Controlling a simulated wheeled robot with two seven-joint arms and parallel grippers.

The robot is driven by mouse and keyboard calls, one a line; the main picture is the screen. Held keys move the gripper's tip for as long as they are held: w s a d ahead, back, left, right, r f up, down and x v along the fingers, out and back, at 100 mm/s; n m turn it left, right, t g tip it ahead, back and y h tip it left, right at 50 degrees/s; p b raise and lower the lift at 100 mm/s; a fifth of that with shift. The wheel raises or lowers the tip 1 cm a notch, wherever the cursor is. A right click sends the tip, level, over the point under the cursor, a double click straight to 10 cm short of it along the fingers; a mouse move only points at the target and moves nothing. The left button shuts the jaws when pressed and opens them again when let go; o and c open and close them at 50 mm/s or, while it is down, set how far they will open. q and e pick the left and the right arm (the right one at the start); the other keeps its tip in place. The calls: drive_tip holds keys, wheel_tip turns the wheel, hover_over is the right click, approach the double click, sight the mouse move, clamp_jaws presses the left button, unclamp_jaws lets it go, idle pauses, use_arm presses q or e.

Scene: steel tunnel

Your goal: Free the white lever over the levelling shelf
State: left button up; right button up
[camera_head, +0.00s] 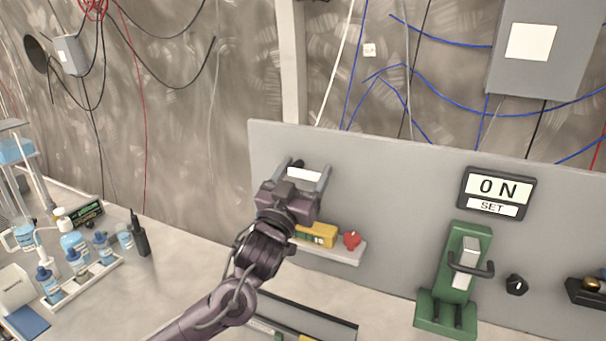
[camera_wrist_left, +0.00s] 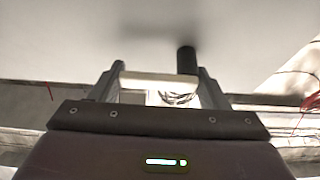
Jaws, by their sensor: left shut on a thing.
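My left gripper (camera_head: 306,181) is in front of the grey panel, above the levelling shelf (camera_head: 343,254). It is shut on the white lever (camera_head: 304,174), which shows as a pale bar between the fingertips. In the left wrist view the white lever (camera_wrist_left: 158,77) spans between the two fingers, with a dark cylinder (camera_wrist_left: 187,60) by the right finger. A yellow level (camera_head: 318,234) and a red knob (camera_head: 352,240) are on the shelf, below and right of the gripper. My right gripper is not in view.
Bottles (camera_head: 74,245) and a radio (camera_head: 139,236) stand on the left bench.

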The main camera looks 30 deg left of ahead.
sight(304, 177)
use_arm(q)
drive_tip(key=o, duration=0.9)
drive_tip(key=shift+d, duration=0.1)
drive_tip(key=b+v, duration=0.3)
drive_tip(key=v, duration=0.3)
drive_tip(key=shift+s+f, duration=0.15)
drive_tip(key=shift+f, duration=0.05)
drive_tip(key=shift+s+f, duration=0.1)
drive_tip(key=shift+s, duration=0.6)
